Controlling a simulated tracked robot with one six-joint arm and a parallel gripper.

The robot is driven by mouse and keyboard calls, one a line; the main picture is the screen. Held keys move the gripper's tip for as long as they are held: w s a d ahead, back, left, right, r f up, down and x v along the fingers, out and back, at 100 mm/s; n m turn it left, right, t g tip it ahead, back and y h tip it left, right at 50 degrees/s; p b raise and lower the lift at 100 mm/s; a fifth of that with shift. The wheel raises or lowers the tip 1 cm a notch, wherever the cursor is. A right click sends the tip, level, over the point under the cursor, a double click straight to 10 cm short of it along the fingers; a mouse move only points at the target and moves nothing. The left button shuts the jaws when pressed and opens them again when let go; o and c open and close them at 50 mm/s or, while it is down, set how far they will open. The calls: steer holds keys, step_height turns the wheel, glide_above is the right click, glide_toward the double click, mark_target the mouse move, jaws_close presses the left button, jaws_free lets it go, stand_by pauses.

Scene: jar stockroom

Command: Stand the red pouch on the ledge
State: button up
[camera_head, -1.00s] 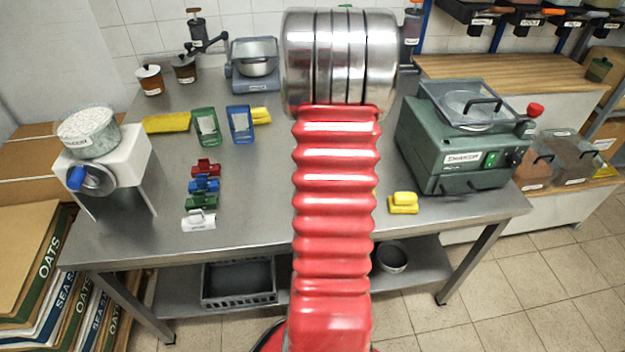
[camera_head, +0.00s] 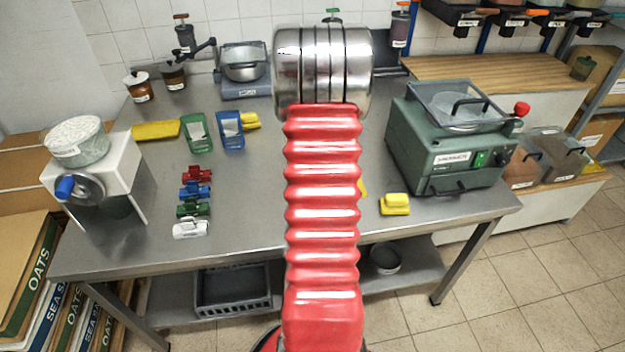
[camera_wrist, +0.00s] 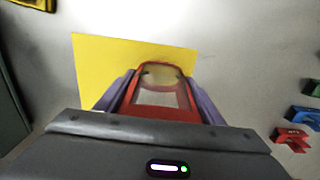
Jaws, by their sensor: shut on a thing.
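The red pouch (camera_wrist: 158,78) is held in my gripper (camera_wrist: 160,92) in the wrist view. It has a red frame and a clear window, with something pale brown inside. The two purple-grey fingers close on its left and right sides. A flat yellow sheet (camera_wrist: 98,62) lies on the steel table behind the pouch; whether the pouch touches it I cannot tell. In the head view my arm hides the gripper and the pouch, and only a corner of the yellow sheet (camera_head: 362,188) shows. I cannot tell which surface is the ledge.
Green (camera_head: 197,132) and blue (camera_head: 230,130) pouches stand at the table's back left. Several coloured clips (camera_head: 195,191) lie in a column at left. A yellow clip (camera_head: 395,204) and a green machine (camera_head: 450,150) are at right. A wooden-topped counter (camera_head: 500,75) is beyond.

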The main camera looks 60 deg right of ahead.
steer(key=shift+f, duration=0.2)
steer(key=o, duration=1.1)
steer(key=shift+c, duration=0.2)
step_height(320, 180, up, 12)
stand_by(0.6)
